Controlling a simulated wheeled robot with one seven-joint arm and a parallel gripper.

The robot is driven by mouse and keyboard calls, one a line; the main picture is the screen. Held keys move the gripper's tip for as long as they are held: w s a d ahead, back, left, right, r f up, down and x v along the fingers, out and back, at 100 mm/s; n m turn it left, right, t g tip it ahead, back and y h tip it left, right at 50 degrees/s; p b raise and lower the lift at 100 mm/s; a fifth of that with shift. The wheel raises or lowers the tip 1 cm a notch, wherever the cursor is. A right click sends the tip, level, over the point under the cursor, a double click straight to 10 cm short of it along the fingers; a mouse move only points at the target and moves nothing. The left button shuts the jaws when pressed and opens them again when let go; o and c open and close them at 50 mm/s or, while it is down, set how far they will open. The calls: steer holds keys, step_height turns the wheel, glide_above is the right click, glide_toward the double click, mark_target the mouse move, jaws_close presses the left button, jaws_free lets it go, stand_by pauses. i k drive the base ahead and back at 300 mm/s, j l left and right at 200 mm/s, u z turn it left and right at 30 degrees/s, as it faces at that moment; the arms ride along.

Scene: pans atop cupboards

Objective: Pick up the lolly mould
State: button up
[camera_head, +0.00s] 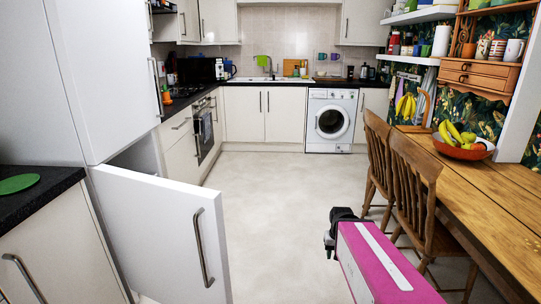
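I cannot pick out a lolly mould in the head view. A tall white fridge-like cabinet (98,75) stands at the left. Its lower door (160,235) is swung open toward me, and the door hides most of the space behind it. My arm, pink with a white stripe, reaches in from the bottom right. A black part at its far end (338,228) appears to be my gripper, over the floor right of the open door and apart from it. Its fingers do not show clearly, so I cannot tell whether it is open or holds anything.
A green disc (18,184) lies on the dark counter (45,188) at the left. A wooden table (500,215) with a fruit bowl (462,149) and chairs (412,185) line the right. A washing machine (331,120) stands at the back. The middle floor (275,190) is clear.

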mark_target(167, 100)
steer(key=i+u, duration=0.15)
steer(key=i, duration=0.35)
steer(key=i+l+u, duration=0.2)
steer(key=i, duration=0.35)
steer(key=i+l+u, duration=0.15)
steer(key=i, duration=0.35)
